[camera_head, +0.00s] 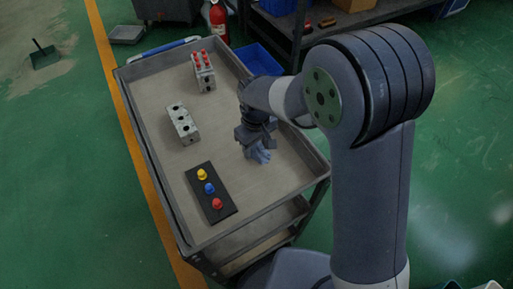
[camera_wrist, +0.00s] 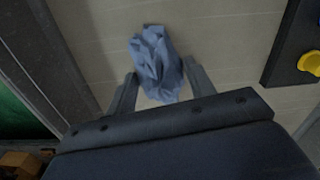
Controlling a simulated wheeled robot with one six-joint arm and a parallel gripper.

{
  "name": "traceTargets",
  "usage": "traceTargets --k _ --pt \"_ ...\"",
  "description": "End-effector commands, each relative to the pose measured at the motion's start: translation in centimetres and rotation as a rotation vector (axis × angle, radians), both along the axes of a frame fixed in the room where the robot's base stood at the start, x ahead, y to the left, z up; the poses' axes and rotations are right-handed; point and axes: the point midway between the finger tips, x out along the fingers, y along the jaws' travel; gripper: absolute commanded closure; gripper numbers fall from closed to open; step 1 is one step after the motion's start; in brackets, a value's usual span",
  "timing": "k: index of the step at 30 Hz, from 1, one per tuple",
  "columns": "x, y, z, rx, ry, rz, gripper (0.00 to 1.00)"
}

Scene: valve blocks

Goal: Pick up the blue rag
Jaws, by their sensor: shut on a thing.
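The blue rag (camera_head: 261,153) is a crumpled light-blue cloth at the right side of the cart's tray in the head view. In the wrist view the rag (camera_wrist: 156,62) lies between and beyond the two fingers. My gripper (camera_head: 256,146) is above that side of the tray, pointing down, and is shut on the rag. In the wrist view the gripper (camera_wrist: 158,84) has a finger on either side of the cloth. I cannot tell whether the rag still touches the tray.
The grey cart tray (camera_head: 150,100) has raised rims. On it are a black plate (camera_head: 222,205) with yellow, blue and red knobs, a grey valve block (camera_head: 183,124), and a block with red tops (camera_head: 203,72). A blue bin (camera_head: 259,60) stands beyond the cart.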

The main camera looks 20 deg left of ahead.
Motion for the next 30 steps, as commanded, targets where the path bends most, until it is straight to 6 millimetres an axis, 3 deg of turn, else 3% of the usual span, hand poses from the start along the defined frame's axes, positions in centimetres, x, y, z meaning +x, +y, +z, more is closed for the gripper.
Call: traceTargets --k 11,24,30 --pt "0.0 0.0 0.7 0.001 -0.002 0.0 0.71" --pt "0.1 0.1 8.6 0.002 -0.002 0.0 0.71" --pt "0.0 0.0 10.0 0.0 0.0 0.0 0.71"
